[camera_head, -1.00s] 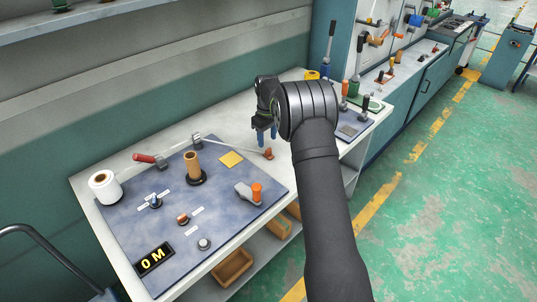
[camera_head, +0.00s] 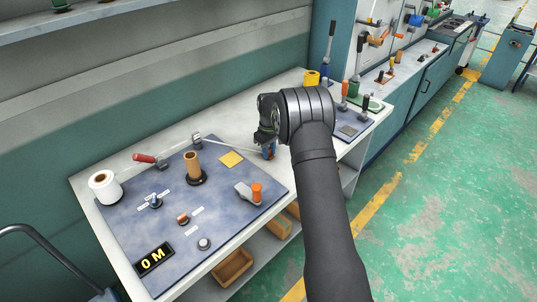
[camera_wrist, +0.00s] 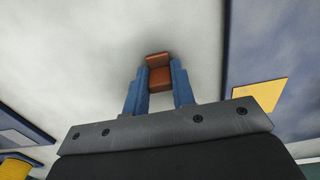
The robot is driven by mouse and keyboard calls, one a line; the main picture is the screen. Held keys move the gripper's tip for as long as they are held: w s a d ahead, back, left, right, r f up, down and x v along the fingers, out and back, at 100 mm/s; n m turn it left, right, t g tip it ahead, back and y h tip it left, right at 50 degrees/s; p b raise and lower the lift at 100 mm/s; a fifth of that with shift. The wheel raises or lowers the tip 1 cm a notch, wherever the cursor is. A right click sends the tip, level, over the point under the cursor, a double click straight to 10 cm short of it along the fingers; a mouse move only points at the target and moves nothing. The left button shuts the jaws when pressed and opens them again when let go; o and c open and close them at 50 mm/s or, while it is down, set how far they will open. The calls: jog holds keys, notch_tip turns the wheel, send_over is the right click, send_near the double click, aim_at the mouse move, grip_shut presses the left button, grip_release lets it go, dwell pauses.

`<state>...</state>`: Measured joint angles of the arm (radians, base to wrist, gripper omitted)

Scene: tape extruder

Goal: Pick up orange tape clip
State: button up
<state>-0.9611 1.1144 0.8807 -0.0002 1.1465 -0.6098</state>
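The orange tape clip (camera_wrist: 158,72) is a small orange-brown block. In the head view it is mostly hidden by my fingers, at the tape's right end on the pale bench top. My gripper (camera_head: 268,151) is lowered at the clip. In the wrist view the two blue fingers of my gripper (camera_wrist: 160,85) stand on either side of the clip, and its sides look flush with both fingers. The clip appears to rest on the bench, with no clear lift visible.
A blue-grey board (camera_head: 220,215) with an orange roll (camera_head: 193,165), a yellow square (camera_head: 231,159) and several knobs lies to the left. A white roll (camera_head: 103,186) stands at its far left. A lever panel (camera_head: 354,129) is at the right. Pale bench surface lies around the clip.

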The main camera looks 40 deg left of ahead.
jog(key=shift+c, duration=1.1)
